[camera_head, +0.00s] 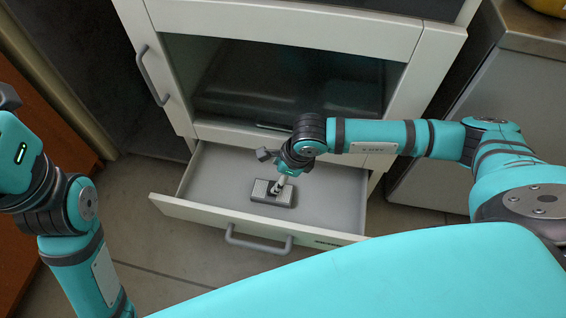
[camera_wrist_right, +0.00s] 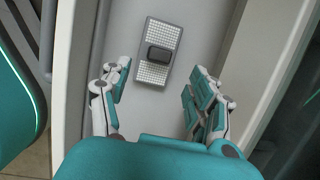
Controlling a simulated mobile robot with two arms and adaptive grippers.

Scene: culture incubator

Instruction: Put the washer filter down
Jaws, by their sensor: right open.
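The washer filter (camera_head: 272,193) is a small light grey rectangular block with a dark raised grip on top. It lies on the floor of the pulled-out drawer (camera_head: 335,200), near the middle. The right wrist view shows the filter (camera_wrist_right: 173,38) flat on the drawer floor, with a textured face. My right gripper (camera_head: 279,186) is over the filter, its fingers pointing down. In the right wrist view the fingers of this gripper (camera_wrist_right: 161,75) are spread apart with nothing held between them. My left arm shows at the left edge, but its fingers are out of frame.
The white appliance with a dark glass door (camera_head: 280,80) stands behind the open drawer. The drawer front has a grey handle (camera_head: 258,243). The drawer floor around the filter is bare. A grey cabinet (camera_head: 440,150) stands to the right, and wooden furniture (camera_head: 20,245) to the left.

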